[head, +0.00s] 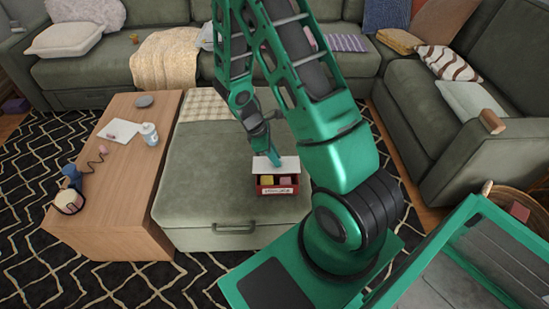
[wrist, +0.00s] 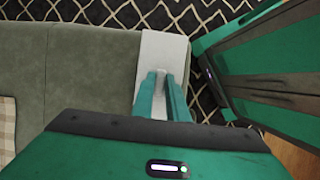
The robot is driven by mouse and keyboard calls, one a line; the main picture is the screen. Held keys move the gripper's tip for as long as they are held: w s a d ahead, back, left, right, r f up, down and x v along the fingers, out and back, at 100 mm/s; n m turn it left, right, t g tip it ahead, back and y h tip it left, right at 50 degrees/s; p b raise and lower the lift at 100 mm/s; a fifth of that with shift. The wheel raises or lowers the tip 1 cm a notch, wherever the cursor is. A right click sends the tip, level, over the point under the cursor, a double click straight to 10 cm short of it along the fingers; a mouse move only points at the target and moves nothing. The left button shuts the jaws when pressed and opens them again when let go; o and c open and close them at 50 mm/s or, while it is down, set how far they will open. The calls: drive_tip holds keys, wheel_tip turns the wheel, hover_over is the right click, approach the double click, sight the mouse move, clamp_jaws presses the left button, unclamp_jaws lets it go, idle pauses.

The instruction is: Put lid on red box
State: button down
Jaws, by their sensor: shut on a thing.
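The red box (head: 277,191) sits on the green ottoman's front right part in the head view. Its front has a white label, and yellow and pink things show inside. My gripper (head: 264,150) is shut on the pale lid (head: 287,163), above the back part of the box. The front of the box opening is uncovered. The wrist view also shows my gripper (wrist: 164,97) on the flat, light grey lid (wrist: 164,50). The box does not show there. I cannot tell whether the lid touches the box.
The ottoman (head: 200,190) has clear space left of the box and a checked cloth (head: 205,105) at its back. A wooden table (head: 120,190) on the left carries a white bottle (head: 150,134) and other small things. The green sectional (head: 425,105) stands behind and to the right.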

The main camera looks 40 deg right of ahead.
sight(277, 169)
drive_tip(key=shift+s+f, duration=0.1)
drive_tip(key=shift+f, duration=3.2)
drive_tip(key=shift+s+d, duration=0.1)
drive_tip(key=shift+d, duration=0.05)
drive_tip(key=shift+f, duration=0.55)
idle(0.6)
drive_tip(key=c, duration=1.2)
unclamp_jaws()
drive_tip(key=shift+r, duration=0.15)
drive_tip(key=shift+r, duration=3.4)
drive_tip(key=shift+c, duration=0.5)
